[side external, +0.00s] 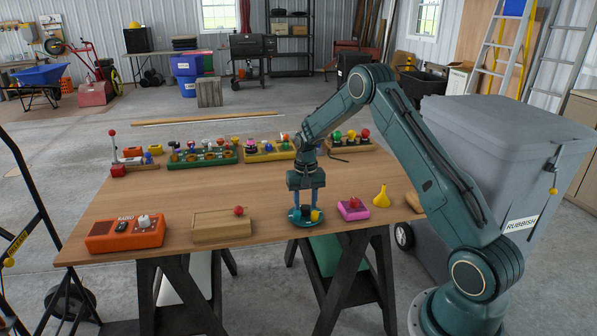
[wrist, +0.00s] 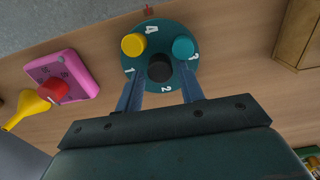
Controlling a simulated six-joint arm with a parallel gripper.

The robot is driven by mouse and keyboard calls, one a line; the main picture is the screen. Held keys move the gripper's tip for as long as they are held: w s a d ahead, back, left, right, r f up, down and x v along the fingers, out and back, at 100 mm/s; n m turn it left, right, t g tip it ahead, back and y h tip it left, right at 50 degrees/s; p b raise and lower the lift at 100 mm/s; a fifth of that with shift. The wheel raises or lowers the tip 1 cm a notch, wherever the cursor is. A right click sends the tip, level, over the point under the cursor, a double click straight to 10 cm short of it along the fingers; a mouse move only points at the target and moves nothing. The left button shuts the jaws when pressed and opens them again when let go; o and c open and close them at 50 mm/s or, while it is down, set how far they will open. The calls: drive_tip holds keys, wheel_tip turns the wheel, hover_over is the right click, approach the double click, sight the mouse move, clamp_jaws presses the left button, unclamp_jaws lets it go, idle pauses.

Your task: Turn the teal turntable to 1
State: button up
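The teal turntable (wrist: 165,30) lies flat near the table's edge; it also shows in the side view (side external: 296,219). It carries a yellow peg (wrist: 133,44), a teal peg (wrist: 183,47) and a black knob (wrist: 160,68). White numbers are on its rim: the 4 is nearest a small red marker (wrist: 148,11) beside the disc, the 1 is by the yellow peg, and the 2 is between my fingers. My gripper (wrist: 164,76) is open over the disc, with blue fingers either side of the black knob; I cannot tell whether they touch anything.
A pink box with a red knob (wrist: 55,90) and a yellow pear-shaped thing (side external: 381,197) are right of the turntable in the side view. A wooden block with a red ball (side external: 222,228) and an orange radio (side external: 124,235) are left. Trays of coloured parts (side external: 203,158) line the back.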

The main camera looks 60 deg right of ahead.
drive_tip(key=shift+c, duration=0.2)
drive_tip(key=c, duration=0.6)
